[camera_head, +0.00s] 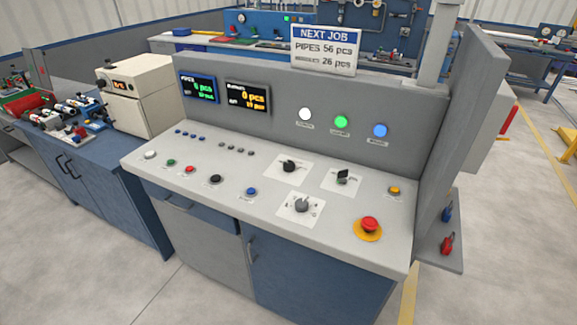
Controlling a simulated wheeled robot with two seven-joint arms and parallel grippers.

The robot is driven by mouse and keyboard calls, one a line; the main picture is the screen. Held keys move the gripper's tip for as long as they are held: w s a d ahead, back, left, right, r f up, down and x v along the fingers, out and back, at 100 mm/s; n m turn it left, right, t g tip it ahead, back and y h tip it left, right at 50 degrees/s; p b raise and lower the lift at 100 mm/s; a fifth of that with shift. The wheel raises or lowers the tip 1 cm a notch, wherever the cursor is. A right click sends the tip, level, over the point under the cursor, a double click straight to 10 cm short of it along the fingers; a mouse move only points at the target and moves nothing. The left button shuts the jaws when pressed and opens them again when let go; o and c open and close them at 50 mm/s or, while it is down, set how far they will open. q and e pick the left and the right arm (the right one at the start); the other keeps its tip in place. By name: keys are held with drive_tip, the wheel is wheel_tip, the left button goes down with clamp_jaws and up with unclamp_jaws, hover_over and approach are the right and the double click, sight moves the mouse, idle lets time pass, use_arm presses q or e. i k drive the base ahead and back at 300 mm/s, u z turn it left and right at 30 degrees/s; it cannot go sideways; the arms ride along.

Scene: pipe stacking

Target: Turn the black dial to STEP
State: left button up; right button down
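A grey control console (150,170) stands in the middle of the view. On its sloping top, a black dial (290,166) sits on a white plate at the back. A second dark knob (342,176) sits on a white plate to its right. A grey dial (302,205) is on a third white plate in front of them. The labels on these plates are too small to read, so I cannot tell which mark is STEP or where the dials point. Neither of my grippers shows in this view.
A red emergency button (369,224) on a yellow base is at the front right of the panel. Small push buttons, such as a blue one (251,191), line the left. A grey side wall (455,130) bounds the right. Floor (190,298) in front is clear.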

sight(288, 165)
drive_tip(key=z, duration=2.7)
drive_tip(key=k, duration=1.1)
drive_tip(key=u, duration=1)
drive_tip(key=i, duration=0.5)
drive_tip(key=u, duration=0.05)
